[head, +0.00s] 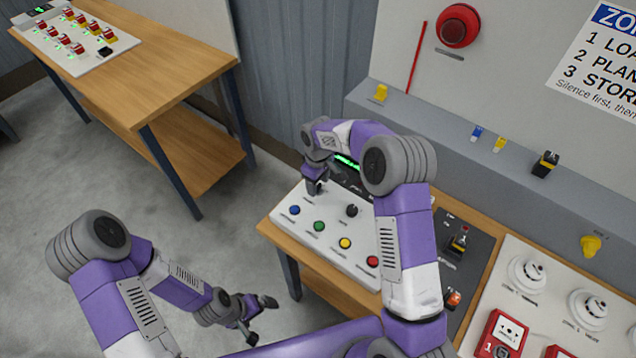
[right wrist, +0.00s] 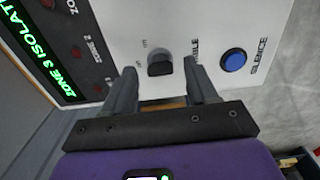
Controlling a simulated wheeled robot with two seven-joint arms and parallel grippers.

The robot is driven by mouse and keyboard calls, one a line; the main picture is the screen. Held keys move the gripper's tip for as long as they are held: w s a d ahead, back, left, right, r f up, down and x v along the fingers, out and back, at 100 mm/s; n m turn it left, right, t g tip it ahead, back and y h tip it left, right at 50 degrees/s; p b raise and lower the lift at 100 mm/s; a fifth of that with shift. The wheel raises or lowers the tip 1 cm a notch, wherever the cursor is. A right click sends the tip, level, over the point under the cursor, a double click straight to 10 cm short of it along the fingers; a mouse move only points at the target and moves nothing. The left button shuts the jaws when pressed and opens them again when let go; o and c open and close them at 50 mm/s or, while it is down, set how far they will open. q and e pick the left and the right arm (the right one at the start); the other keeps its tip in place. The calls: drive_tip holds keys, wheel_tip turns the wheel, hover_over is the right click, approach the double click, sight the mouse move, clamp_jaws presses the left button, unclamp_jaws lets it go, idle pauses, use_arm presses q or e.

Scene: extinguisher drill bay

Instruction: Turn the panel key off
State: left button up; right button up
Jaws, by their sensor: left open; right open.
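The white control panel (head: 329,228) lies on a wooden bench in the head view. In the right wrist view, the panel key (right wrist: 160,64) is a black grip on a grey round switch, beside printed labels. My right gripper (head: 315,187) reaches down over the panel's far left part and hides the key in the head view. In the right wrist view, my right gripper (right wrist: 161,72) is open, with one finger on each side of the key; I cannot tell whether they touch it. My left gripper (head: 260,318) is open and empty, low over the floor.
The panel also has a blue button (head: 294,210), green button (head: 319,226), yellow button (head: 345,243), red button (head: 372,261) and black knob (head: 351,210). A green-lit display (right wrist: 35,50) stands behind it. Detectors and red call points (head: 502,334) lie at right.

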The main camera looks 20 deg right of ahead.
sight(318, 185)
wheel_tip(318, 185, up, 7)
drive_tip(key=shift+f, duration=0.1)
idle(0.6)
